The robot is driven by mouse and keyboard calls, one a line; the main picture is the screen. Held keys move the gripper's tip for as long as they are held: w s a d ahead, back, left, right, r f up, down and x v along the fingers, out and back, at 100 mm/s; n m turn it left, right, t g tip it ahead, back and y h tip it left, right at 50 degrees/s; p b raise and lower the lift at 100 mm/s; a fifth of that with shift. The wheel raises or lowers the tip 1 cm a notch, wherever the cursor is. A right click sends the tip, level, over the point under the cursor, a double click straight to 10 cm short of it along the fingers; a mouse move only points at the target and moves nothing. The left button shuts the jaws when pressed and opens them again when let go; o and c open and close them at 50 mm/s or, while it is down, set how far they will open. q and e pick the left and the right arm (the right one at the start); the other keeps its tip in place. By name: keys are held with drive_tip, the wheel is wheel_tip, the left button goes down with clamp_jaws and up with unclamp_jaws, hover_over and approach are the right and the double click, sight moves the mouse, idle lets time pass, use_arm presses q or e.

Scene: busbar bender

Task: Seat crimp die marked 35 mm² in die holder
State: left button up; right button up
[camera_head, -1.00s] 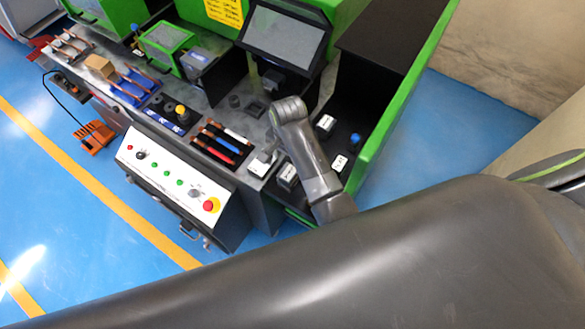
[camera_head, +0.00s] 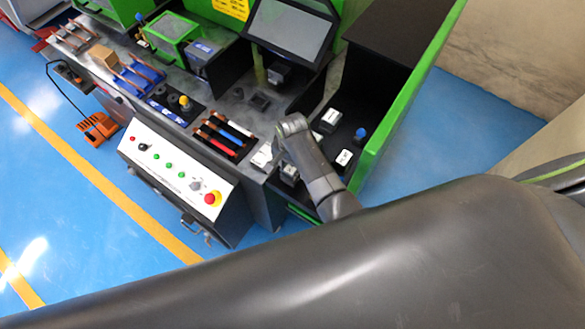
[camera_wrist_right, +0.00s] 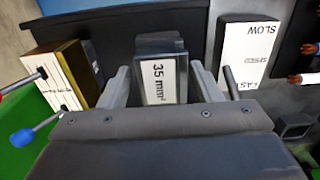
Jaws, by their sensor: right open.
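The crimp die marked 35 mm² (camera_wrist_right: 160,69) is a grey block with a white label, standing between the fingers of my right gripper (camera_wrist_right: 158,80) in the right wrist view. The fingers are open, one on each side of it; I cannot tell whether either touches. In the head view this die (camera_head: 289,173) is at the front of the black tray, partly behind my right wrist, and my right gripper (camera_head: 282,152) is above and beside it. A dark fixture (camera_head: 261,102) stands on the bench; I cannot tell if it is the die holder. My left gripper is not in view.
Other labelled blocks (camera_head: 329,120) (camera_head: 343,160) and a blue knob (camera_head: 360,133) are close on the right. A SLOW/FAST plate (camera_wrist_right: 246,55) is beside the die. Busbars (camera_head: 225,135), a screen (camera_head: 288,32) and a green side panel (camera_head: 415,85) bound the area.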

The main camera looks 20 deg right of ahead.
drive_tip(key=shift+p, duration=0.35)
idle(0.4)
drive_tip(key=c, duration=0.9)
drive_tip(key=shift+r, duration=0.1)
drive_tip(key=shift+r, duration=0.2)
drive_tip(key=shift+r+p, duration=0.6)
drive_tip(key=shift+p, duration=0.2)
drive_tip(key=shift+r, duration=0.7)
